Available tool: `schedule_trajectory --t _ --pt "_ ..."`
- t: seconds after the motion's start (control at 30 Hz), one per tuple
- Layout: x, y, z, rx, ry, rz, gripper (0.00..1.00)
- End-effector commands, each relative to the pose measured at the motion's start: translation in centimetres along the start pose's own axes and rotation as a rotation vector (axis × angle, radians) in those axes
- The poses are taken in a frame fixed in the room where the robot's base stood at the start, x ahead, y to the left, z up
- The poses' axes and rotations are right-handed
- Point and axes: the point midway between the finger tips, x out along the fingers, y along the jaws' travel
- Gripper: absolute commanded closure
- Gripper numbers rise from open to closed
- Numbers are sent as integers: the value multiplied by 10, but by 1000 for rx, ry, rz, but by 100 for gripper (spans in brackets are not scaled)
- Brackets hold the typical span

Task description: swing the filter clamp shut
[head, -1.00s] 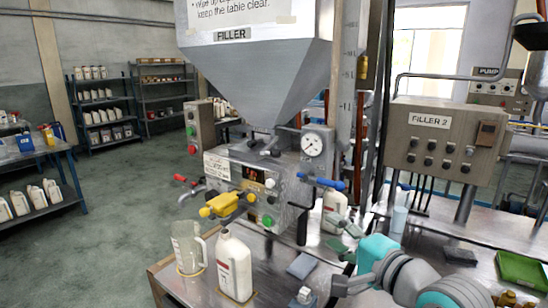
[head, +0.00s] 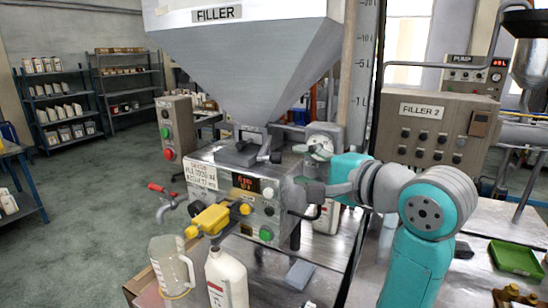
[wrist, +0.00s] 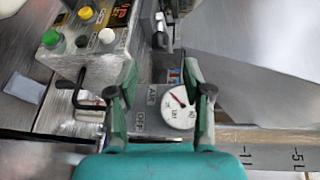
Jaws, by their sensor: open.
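I cannot tell for certain which part is the filter clamp. The filler's grey box (head: 225,190) sits under the hopper (head: 250,75); a black handle (wrist: 85,92) sticks out of its side, left of my gripper in the wrist view. My gripper (head: 318,190) is at the right side of the box, just below the round gauge. In the wrist view my gripper (wrist: 158,66) has its fingers apart, with nothing held between them. The gauge (wrist: 178,108) and an AIR/OFF plate (wrist: 151,105) show between the fingers. My gripper hides part of the box's right side.
A yellow fitting (head: 210,219) and a red-handled tap (head: 170,200) project from the box. A jug (head: 170,268) and a white bottle (head: 226,282) stand below. The FILLER 2 panel (head: 435,130) and a green tray (head: 515,258) are at the right.

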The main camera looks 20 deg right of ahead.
Motion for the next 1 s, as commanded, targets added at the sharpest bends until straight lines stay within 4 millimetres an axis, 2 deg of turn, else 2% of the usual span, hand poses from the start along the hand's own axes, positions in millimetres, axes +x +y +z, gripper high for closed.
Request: schedule_trajectory --t 0.3,0.5,0.67,0.93,1.0 --pt "57 1 1 0 -3 2 50" --pt "80 0 1 -1 -1 0 50" --pt "87 0 0 -1 0 1 50" --pt "88 0 0 -1 0 0 50" --pt "88 0 0 -1 0 0 68"
